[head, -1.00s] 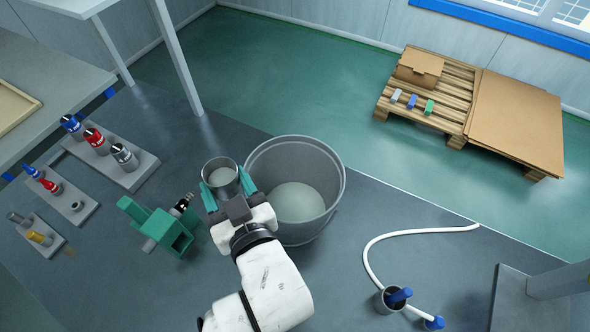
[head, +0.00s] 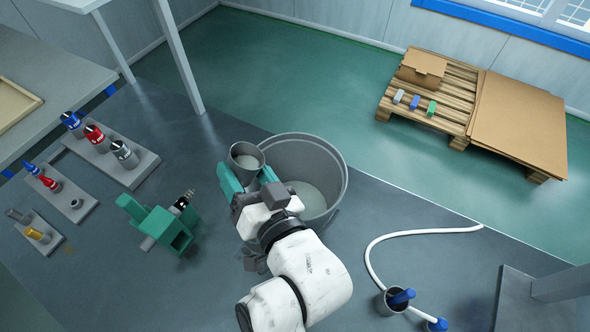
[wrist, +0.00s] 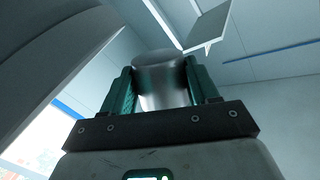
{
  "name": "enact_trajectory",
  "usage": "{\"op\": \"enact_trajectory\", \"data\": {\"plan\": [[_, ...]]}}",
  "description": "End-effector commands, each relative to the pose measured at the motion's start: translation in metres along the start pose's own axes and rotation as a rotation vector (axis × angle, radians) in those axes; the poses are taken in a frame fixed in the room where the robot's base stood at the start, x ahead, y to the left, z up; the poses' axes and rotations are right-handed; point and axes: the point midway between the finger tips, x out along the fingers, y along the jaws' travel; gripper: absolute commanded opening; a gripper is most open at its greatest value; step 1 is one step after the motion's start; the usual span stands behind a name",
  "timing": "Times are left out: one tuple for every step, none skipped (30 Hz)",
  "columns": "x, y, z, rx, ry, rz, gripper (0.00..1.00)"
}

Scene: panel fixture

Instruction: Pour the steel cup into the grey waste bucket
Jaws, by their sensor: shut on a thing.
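The steel cup (head: 246,156) is held between the green fingers of my gripper (head: 248,176), at the left side of the bucket's rim. It is tilted, and a pale grey content shows inside its mouth. In the wrist view the cup (wrist: 162,80) sits between both fingers of my gripper (wrist: 163,88). The grey waste bucket (head: 330,165) stands on the dark floor and its inside shows pale grey at the bottom. My arm and gripper hide its front left part. I cannot tell whether the cup touches the rim.
A green fixture (head: 170,228) stands left of my arm. A white hose (head: 370,258) with a small pot (head: 392,300) is at right. A pallet (head: 440,105) with cardboard stands behind.

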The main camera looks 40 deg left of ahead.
Motion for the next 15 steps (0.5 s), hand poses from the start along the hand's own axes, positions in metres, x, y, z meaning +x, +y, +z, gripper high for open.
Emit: {"op": "enact_trajectory", "data": {"plan": [[-0.0005,0.0013,-0.0021,0.016,0.005,-0.003,0.26],[-0.0006,0.0016,-0.0024,0.023,0.006,-0.004,0.26],[-0.0006,0.0016,-0.0027,0.027,0.006,-0.005,0.26],[-0.0007,0.0018,-0.0029,0.031,0.007,-0.005,0.26],[-0.0008,0.002,-0.0032,0.035,0.008,-0.006,0.26],[-0.0009,0.0022,-0.0035,0.04,0.009,-0.007,0.26],[-0.0009,0.0024,-0.0039,0.044,0.009,-0.008,0.26],[-0.001,0.0027,-0.0041,0.047,0.01,-0.008,0.26],[-0.0011,0.003,-0.0044,0.052,0.011,-0.009,0.26],[-0.0012,0.0032,-0.0048,0.056,0.012,-0.01,0.26],[-0.0013,0.0035,-0.005,0.059,0.012,-0.01,0.26],[-0.0014,0.0039,-0.0055,0.065,0.013,-0.011,0.26],[-0.0015,0.0041,-0.0057,0.068,0.014,-0.012,0.26],[-0.0016,0.0044,-0.006,0.072,0.015,-0.012,0.26],[-0.0018,0.0047,-0.0064,0.078,0.016,-0.013,0.26]]}}
